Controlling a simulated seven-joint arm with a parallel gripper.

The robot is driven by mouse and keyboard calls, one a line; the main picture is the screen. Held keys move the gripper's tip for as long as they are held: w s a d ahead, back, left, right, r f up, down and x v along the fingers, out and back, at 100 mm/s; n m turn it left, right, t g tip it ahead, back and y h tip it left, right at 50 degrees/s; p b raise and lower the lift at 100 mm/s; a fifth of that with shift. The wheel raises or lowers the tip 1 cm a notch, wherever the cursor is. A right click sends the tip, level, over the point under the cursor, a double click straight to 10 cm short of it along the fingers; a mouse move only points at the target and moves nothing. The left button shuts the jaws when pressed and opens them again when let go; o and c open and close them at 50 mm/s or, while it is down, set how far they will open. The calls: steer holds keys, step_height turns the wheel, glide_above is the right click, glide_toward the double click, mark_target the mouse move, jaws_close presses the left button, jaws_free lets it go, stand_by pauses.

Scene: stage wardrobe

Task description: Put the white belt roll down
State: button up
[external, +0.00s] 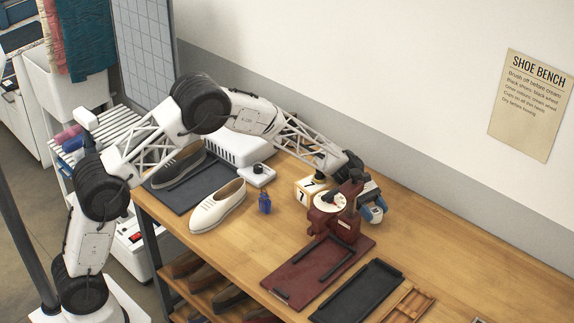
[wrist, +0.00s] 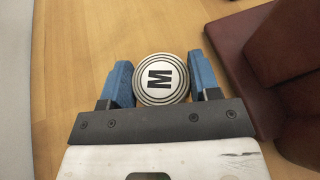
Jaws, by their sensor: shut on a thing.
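The white belt roll (wrist: 160,79) shows end-on in the wrist view as a round pale disc with dark rings and a black M. My gripper (wrist: 160,85) is shut on it, with one blue finger on each side. In the external view my gripper (external: 372,207) is low over the bench, just right of and behind a dark red machine. A small pale part of the roll (external: 377,214) shows between the blue fingers there. I cannot tell whether the roll touches the bench.
The wooden bench (external: 440,255) is clear to the right of my gripper. The dark red machine (external: 343,222) stands close on its left, with a white block (external: 308,190) behind. A red tray (external: 300,284) and black tray (external: 358,292) lie in front. A white shoe (external: 217,207) is farther left.

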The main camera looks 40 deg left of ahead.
steer(key=o, duration=1)
steer(key=shift+f, duration=0.1)
steer(key=shift+c, duration=0.2)
steer(key=shift+r, duration=0.55)
steer(key=v, duration=1.2)
steer(key=shift+r, duration=0.15)
